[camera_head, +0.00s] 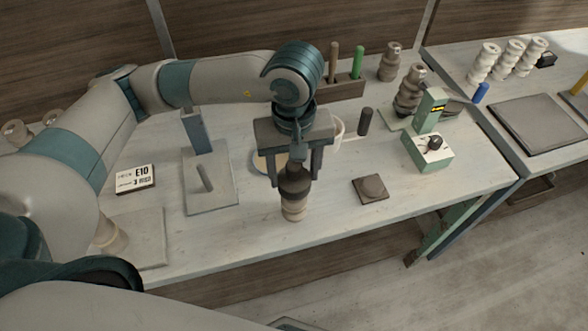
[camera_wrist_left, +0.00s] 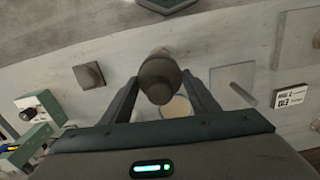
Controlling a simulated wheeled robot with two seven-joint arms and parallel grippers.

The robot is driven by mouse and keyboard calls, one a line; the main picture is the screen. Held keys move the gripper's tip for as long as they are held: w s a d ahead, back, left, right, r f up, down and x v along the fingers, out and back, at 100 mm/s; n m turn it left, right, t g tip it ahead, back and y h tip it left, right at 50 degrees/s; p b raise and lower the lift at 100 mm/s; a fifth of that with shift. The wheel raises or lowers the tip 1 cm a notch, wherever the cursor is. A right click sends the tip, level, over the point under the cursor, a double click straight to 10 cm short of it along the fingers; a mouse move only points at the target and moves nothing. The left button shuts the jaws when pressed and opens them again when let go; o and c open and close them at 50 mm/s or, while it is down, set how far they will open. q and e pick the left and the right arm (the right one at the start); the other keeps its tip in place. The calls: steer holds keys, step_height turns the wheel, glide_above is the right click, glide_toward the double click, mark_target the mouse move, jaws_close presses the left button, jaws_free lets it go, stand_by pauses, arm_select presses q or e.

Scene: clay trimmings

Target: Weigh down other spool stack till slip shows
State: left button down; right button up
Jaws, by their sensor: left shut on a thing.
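My left gripper (camera_head: 295,178) hangs over the front middle of the workbench, shut on a dark brown rounded piece (camera_head: 294,188). A pale ringed spool (camera_head: 294,210) is directly under this piece; I cannot tell whether they are joined or only touching. In the left wrist view the brown piece (camera_wrist_left: 157,78) sits between the fingers. A stack of brownish spools (camera_head: 409,92) stands at the right, beside a green device with a yellow display (camera_head: 431,108). A paler spool stack (camera_head: 390,62) stands behind it. My right gripper is not in view.
A dark square plate with a round knob (camera_head: 371,188) lies right of the gripper. A green box with a dial (camera_head: 428,152) stands farther right. A card reading E10 (camera_head: 135,178) lies left. Several pale spools (camera_head: 508,60) stand on the second table. The front bench between is clear.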

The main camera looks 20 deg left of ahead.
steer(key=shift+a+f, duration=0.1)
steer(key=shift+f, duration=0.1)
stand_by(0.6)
arm_select(q)
steer(key=c, duration=0.6)
jaws_free()
steer(key=shift+f, duration=0.1)
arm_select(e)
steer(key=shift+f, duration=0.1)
arm_select(q)
step_height(320, 180, up, 11)
steer(key=b, duration=0.3)
steer(key=shift+b, duration=0.3)
step_height(320, 180, up, 6)
steer(key=shift+r+b, duration=0.25)
steer(key=shift+b, duration=0.35)
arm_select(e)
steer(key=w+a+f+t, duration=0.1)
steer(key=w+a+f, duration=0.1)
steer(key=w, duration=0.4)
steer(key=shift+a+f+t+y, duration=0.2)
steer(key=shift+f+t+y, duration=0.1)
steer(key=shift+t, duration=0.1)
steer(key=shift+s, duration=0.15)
